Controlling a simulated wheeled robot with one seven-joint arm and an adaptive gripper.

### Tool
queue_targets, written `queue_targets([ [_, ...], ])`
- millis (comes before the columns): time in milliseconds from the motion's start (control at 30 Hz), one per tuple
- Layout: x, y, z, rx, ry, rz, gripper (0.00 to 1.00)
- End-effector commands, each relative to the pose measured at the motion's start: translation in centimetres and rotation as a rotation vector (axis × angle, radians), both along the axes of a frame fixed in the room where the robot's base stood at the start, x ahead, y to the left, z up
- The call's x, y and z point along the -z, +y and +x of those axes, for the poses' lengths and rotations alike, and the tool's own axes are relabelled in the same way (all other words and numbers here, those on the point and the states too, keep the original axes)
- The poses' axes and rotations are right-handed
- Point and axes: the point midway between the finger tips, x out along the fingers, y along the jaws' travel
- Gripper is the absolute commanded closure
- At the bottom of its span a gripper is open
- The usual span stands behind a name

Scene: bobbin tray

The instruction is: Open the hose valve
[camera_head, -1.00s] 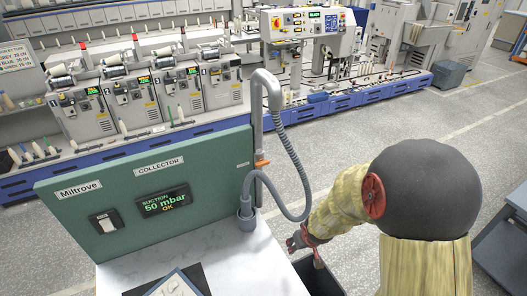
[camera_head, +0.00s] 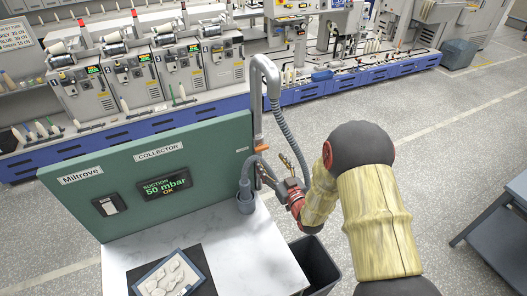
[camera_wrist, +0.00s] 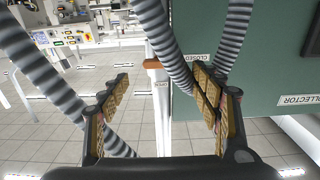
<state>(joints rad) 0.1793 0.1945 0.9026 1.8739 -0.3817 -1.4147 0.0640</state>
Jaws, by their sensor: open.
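The orange valve handle (camera_head: 262,149) sits crosswise on the grey vertical pipe (camera_head: 258,110) at the right edge of the green collector panel. In the wrist view the handle (camera_wrist: 152,64) shows between and beyond my fingers, beside a "CLOSED" label (camera_wrist: 199,57); an "OPEN" label (camera_wrist: 156,88) is near the pipe. My gripper (camera_head: 276,168) is open, just right of and slightly below the handle. In the wrist view my gripper (camera_wrist: 164,98) has nothing clamped, though the grey ribbed hose (camera_wrist: 168,42) runs close by the right finger. Whether they touch I cannot tell.
The ribbed hose (camera_head: 288,135) hangs from the pipe's top, close to my gripper. The green panel (camera_head: 100,185) stands on a white table with a framed picture (camera_head: 170,280). A dark bin (camera_head: 317,262) stands below my arm.

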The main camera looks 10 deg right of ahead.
Motion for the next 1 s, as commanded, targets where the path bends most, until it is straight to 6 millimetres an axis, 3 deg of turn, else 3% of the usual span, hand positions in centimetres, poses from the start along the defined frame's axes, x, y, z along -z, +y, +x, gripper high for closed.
queue_targets([
  [433,0.0,1.2,6.1,0.001,0.002,-0.001,0.36],
  [833,0.0,1.3,6.9,0.001,0.002,-0.001,0.36],
  [1000,0.0,1.3,6.9,0.001,0.002,-0.001,0.46],
])
